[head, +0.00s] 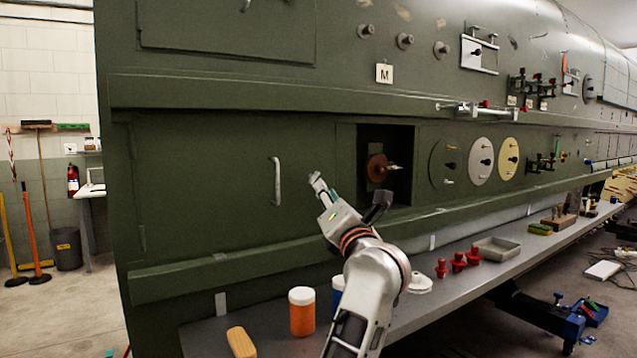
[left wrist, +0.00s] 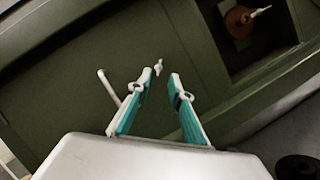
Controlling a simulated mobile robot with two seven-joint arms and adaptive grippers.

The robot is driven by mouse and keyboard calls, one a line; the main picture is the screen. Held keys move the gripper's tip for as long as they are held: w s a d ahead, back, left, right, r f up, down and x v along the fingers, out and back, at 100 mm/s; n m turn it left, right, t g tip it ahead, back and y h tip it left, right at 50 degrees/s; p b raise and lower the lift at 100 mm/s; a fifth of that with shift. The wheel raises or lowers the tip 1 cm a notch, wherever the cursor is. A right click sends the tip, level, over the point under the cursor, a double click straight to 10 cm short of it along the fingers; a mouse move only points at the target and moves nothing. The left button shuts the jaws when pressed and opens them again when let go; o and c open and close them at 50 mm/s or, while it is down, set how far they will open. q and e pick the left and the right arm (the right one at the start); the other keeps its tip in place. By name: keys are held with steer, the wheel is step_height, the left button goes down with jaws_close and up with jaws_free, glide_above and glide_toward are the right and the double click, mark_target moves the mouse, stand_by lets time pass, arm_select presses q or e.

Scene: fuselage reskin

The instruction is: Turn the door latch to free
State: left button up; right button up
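The door latch (left wrist: 158,67) is a small silver lever on the green door (left wrist: 60,115). In the left wrist view it lies just beyond the gap between my fingertips, tilted in the picture. My left gripper (left wrist: 160,79) is open and empty, with teal-lined fingers apart on either side of the line to the latch. In the head view the door (head: 215,190) has a pale handle (head: 277,181), and my left gripper (head: 319,183) is before its right part. I cannot make out the latch there, and contact is not visible. My right gripper is not in view.
Right of the door is a recess with a copper disc (head: 377,168). A grey shelf (head: 270,335) below carries an orange jar (head: 302,312), a wooden block (head: 241,342), red knobs (head: 458,262) and a tray (head: 495,249). A ledge (head: 200,270) runs under the door.

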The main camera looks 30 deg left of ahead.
mark_target(316, 178)
arm_select(q)
steer(key=x, duration=0.7)
jaws_close()
